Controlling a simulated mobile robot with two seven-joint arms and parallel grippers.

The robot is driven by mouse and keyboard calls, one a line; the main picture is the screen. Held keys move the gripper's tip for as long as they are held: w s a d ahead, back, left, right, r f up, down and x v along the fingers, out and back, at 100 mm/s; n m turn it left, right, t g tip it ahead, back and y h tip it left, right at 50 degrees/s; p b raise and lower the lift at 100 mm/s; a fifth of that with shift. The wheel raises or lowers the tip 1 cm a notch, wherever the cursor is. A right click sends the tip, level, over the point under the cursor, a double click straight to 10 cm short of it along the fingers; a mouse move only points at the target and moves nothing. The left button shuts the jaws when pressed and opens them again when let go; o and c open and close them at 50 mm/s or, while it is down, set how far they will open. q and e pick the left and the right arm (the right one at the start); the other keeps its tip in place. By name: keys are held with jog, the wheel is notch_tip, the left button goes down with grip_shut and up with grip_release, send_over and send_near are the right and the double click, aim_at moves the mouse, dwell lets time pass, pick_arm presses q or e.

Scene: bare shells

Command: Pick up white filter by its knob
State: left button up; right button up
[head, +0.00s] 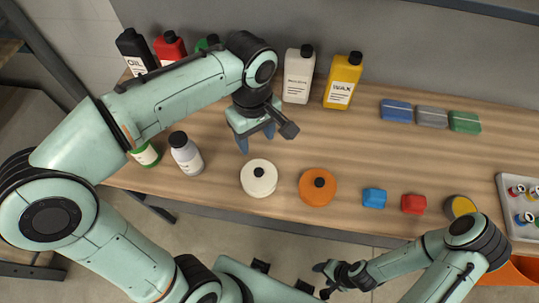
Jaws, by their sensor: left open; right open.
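The white filter (259,182) is a round cream disc with a small black knob (258,171) on top. It lies flat near the front edge of the wooden bench. My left gripper (257,140) is open and empty, pointing down above the bench, just behind the white filter and apart from it. An orange filter (318,192) with a black knob lies to the right of the white one. My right gripper (325,279) is open and empty, low in front of the bench's front edge.
Bottles stand along the back, including a white one (298,75) and a yellow wax one (343,82). A grey bottle (187,155) stands left of the white filter. Blue (374,198) and red (413,204) blocks lie right. The bench middle (340,140) is clear.

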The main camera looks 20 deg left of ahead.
pick_arm(q)
jog(key=b, duration=0.1)
send_over(259, 171)
jog(key=f, duration=0.7)
jog(key=shift+a, duration=0.3)
jog(key=shift+f, duration=0.6)
jog(key=f, duration=0.5)
jog(key=shift+d, duration=0.25)
pick_arm(e)
jog(key=shift+s+f, duration=0.95)
pick_arm(q)
grip_shut()
